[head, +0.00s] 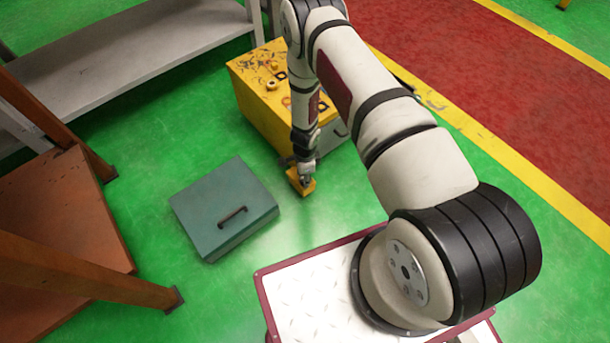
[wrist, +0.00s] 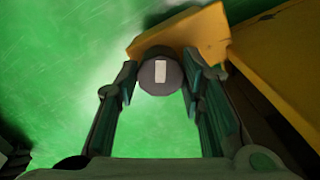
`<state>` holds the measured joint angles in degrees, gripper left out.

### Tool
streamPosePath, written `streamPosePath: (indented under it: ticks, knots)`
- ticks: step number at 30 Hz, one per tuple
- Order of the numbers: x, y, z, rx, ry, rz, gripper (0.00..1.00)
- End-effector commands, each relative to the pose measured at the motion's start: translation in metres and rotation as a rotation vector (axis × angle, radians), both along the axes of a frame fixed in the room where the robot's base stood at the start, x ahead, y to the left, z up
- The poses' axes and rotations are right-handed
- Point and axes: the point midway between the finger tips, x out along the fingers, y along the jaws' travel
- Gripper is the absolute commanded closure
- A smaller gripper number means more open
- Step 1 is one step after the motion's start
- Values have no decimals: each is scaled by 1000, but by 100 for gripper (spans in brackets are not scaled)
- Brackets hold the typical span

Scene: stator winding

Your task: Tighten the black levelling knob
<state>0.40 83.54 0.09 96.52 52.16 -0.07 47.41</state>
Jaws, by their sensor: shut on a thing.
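The levelling knob (wrist: 150,79) shows in the wrist view as a dark grey round end with a pale rectangular mark. It sits between the two fingertips of my gripper (wrist: 159,83), which is shut on it. A small yellow bracket (wrist: 190,38) lies right behind the knob. In the head view my gripper (head: 305,174) points down at this yellow bracket (head: 296,184), low by the front of the yellow machine box (head: 255,98). The knob is too small and covered to make out there.
A grey-green case (head: 205,213) with a dark handle lies on the green floor left of my gripper. A grey bench (head: 130,50) and brown metal legs (head: 85,270) stand further left. A red walkway (head: 480,75) with yellow edges runs at right. Floor between case and bracket is clear.

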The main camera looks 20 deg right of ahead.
Motion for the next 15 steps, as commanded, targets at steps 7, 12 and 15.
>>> streamPosePath:
  ticks: [7, 12, 15]
  knots:
    - [1, -2, 2, -3, -2, -235, 92]
    - [1, -2, 2, -3, -3, -396, 92]
    - [1, -3, 2, -4, -3, -492, 93]
